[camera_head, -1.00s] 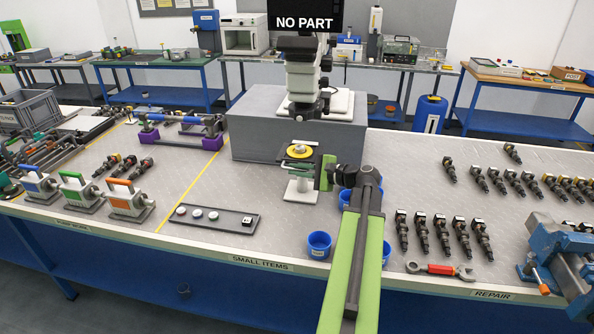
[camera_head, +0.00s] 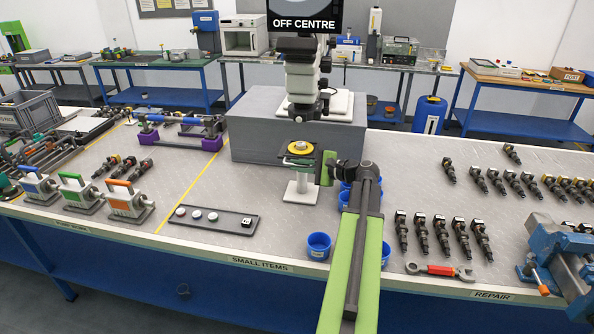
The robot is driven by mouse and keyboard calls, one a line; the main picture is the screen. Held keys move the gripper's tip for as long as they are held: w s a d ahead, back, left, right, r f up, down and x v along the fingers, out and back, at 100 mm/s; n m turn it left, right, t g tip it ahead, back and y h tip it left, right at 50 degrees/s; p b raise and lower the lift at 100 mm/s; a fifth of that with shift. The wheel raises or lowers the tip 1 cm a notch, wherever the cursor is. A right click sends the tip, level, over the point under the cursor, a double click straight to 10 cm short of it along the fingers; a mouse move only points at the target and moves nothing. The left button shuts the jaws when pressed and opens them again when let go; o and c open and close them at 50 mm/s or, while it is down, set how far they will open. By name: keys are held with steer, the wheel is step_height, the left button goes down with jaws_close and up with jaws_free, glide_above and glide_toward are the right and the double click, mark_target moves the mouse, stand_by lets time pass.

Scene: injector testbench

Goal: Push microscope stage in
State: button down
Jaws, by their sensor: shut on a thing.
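The microscope (camera_head: 303,75) stands on a grey block at the back middle. Its stage (camera_head: 298,163) is low in front of the block, above a white pedestal (camera_head: 302,187), with a yellow ring-shaped part (camera_head: 301,148) on top. My gripper (camera_head: 321,168) is at the right edge of the stage, shut on it. The green finger hides the exact contact. The screen (camera_head: 305,18) above the microscope reads "OFF CENTRE".
Blue cups (camera_head: 318,245) stand near and partly behind my arm. A dark tray (camera_head: 214,219) with small round pieces lies left of the pedestal. Several injectors (camera_head: 443,235) and a red wrench (camera_head: 440,270) lie at right.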

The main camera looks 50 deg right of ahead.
steer(key=c, duration=1.8)
jaws_free()
steer(key=shift+s, duration=0.1)
steer(key=shift+o, duration=0.2)
steer(key=p+v, duration=0.3)
steer(key=v, duration=1.4)
steer(key=shift+s+p, duration=0.2)
steer(key=shift+p, duration=0.15)
